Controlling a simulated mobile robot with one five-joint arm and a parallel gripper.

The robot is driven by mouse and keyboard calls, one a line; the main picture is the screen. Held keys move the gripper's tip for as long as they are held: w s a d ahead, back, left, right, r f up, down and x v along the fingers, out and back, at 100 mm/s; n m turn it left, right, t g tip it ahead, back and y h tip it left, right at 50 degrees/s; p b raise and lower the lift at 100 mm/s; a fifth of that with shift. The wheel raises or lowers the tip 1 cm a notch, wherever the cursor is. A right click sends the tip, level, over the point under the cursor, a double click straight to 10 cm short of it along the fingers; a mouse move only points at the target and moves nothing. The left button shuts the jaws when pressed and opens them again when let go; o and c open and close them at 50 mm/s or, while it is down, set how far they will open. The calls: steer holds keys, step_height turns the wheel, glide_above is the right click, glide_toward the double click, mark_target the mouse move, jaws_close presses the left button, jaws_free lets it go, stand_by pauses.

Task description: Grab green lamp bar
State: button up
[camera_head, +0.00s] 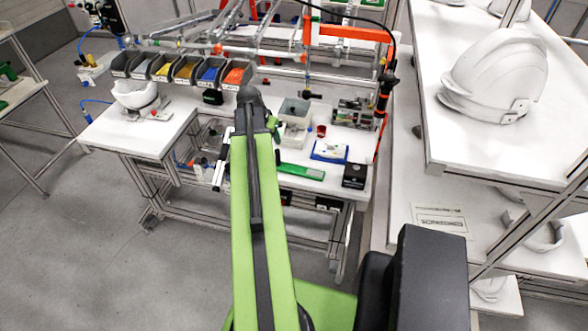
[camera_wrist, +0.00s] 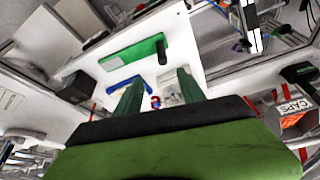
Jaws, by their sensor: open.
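The green lamp bar (camera_head: 301,172) lies flat on the white workbench, right of my arm in the head view. In the wrist view the green bar (camera_wrist: 132,53) lies beyond my fingertips, with a dark patch at its right end. My gripper (camera_wrist: 157,88) is open, with its two green fingers apart and nothing clearly held between them. It is apart from the bar. In the head view my arm hides most of the gripper and perhaps the bar's left end.
A blue-edged tray (camera_head: 329,152) and a black box (camera_head: 354,175) sit right of the bar. A grey bin (camera_head: 294,113) stands behind it. Coloured part bins (camera_head: 185,70) line the back. A shelf with a white helmet (camera_head: 497,77) stands at right.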

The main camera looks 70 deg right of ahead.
mark_target(277, 152)
steer(key=b+x, duration=1.1)
steer(key=x, duration=0.1)
steer(key=shift+w+a+f, duration=0.1)
steer(key=shift+a+f, duration=0.05)
steer(key=shift+f, duration=0.1)
steer(key=shift+r, duration=0.15)
steer(key=b+x, duration=0.5)
steer(key=shift+w+a+f, duration=0.25)
steer(key=shift+f, duration=0.1)
steer(key=shift+r, duration=0.15)
steer(key=shift+c, duration=0.4)
jaws_close()
